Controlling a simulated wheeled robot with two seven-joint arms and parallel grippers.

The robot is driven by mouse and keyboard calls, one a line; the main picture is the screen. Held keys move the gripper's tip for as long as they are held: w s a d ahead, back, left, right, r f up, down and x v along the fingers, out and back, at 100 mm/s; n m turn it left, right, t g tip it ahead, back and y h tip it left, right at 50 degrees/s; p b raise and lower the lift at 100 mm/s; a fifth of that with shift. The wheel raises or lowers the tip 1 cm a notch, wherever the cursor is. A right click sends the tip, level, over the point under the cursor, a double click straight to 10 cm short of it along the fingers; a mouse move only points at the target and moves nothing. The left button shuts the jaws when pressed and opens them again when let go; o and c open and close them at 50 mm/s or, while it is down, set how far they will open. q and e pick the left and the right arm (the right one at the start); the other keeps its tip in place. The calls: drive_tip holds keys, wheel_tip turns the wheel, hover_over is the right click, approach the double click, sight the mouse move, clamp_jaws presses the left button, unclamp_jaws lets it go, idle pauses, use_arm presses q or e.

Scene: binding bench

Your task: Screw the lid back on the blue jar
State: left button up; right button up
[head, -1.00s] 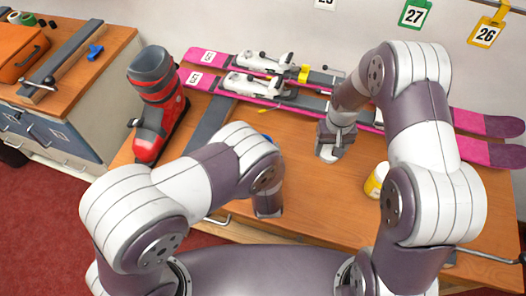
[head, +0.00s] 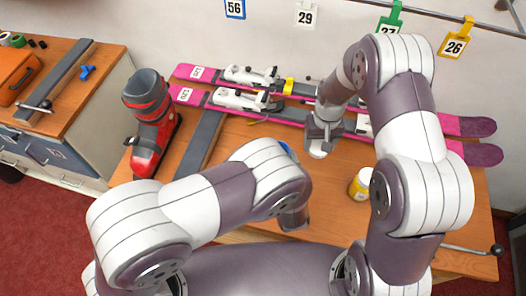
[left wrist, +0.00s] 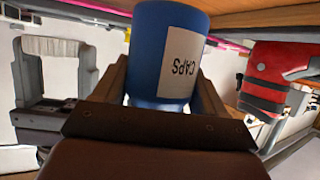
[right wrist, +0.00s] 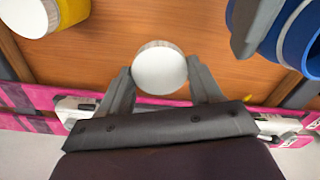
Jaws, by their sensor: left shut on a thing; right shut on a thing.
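The blue jar (left wrist: 165,50), labelled CAPS, is between the fingers of my left gripper (left wrist: 163,92), which is shut on it. In the head view only a sliver of the jar (head: 287,148) shows behind my left arm, which hides the left gripper. My right gripper (right wrist: 160,82) is shut on a round white lid (right wrist: 159,66) and holds it above the bench. In the head view the right gripper (head: 320,140) is just right of the jar. In the right wrist view the blue jar (right wrist: 303,38) is at the upper right, apart from the lid.
A yellow jar with a white lid (head: 361,185) stands on the wooden bench (head: 340,210) to the right. Pink skis (head: 470,150) lie along the back. A red and grey ski boot (head: 150,120) stands at the left. Bare wood lies around the yellow jar.

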drive_tip(key=shift+r+p, duration=0.4)
drive_tip(key=shift+r, duration=0.3)
use_arm(q)
drive_tip(key=d, duration=0.1)
drive_tip(key=s+d+r, duration=0.1)
drive_tip(key=d+r, duration=0.1)
drive_tip(key=shift+s, duration=0.4)
drive_tip(key=o, duration=0.5)
drive_tip(key=c, duration=0.7)
